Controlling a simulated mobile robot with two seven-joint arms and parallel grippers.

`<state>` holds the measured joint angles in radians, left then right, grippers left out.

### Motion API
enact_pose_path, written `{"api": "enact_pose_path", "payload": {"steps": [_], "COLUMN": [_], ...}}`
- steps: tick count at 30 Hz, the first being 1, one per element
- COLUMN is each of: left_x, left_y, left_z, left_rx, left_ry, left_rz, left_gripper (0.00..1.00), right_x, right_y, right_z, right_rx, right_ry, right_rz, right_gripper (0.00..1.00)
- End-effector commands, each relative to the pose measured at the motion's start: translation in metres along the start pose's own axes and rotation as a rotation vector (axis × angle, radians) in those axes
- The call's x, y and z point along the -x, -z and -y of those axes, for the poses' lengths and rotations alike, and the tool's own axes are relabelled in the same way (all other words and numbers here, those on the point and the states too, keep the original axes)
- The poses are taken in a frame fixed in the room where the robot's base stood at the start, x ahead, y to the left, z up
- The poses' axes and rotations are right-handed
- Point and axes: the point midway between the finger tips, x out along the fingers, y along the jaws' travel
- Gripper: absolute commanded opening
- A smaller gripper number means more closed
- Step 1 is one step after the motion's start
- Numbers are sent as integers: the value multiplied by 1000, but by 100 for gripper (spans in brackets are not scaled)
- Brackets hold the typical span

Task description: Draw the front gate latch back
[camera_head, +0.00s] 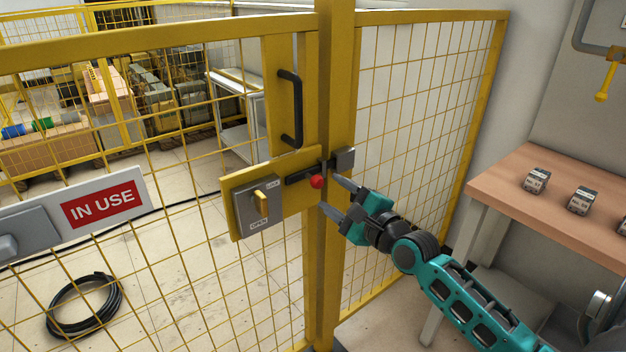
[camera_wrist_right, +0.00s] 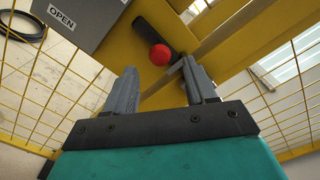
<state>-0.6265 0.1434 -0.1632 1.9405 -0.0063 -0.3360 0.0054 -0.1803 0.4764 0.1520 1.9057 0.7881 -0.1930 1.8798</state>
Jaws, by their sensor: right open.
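The yellow mesh front gate (camera_head: 180,90) stands closed against a yellow post (camera_head: 335,70). Its latch is a dark sliding bolt (camera_head: 303,173) with a red knob (camera_head: 317,182), on a yellow plate beside a grey lock box (camera_head: 257,207) marked LOCK and OPEN. My left gripper is not in view.
A black handle (camera_head: 289,108) is on the gate above the latch. An IN USE sign (camera_head: 101,206) hangs at left. A wooden table (camera_head: 555,195) with small grey blocks (camera_head: 536,181) stands at right. A coiled black cable (camera_head: 83,305) lies on the floor behind the mesh.

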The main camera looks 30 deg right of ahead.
Motion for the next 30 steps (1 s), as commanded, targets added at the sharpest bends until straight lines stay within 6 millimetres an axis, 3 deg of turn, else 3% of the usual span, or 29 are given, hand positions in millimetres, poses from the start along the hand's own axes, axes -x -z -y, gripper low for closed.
{"api": "enact_pose_path", "payload": {"steps": [9,15,27,30], "left_x": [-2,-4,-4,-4], "left_y": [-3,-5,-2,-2], "left_z": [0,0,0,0], "left_rx": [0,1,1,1], "left_ry": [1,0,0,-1], "left_rz": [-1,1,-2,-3], "left_gripper": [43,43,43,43], "right_x": [-52,-70,-76,-76], "right_y": [0,0,0,0], "right_z": [0,0,0,0], "right_rx": [0,1,1,1], "right_ry": [2,1,0,0], "right_rz": [1,0,0,0], "right_gripper": [56,56,56,47]}}
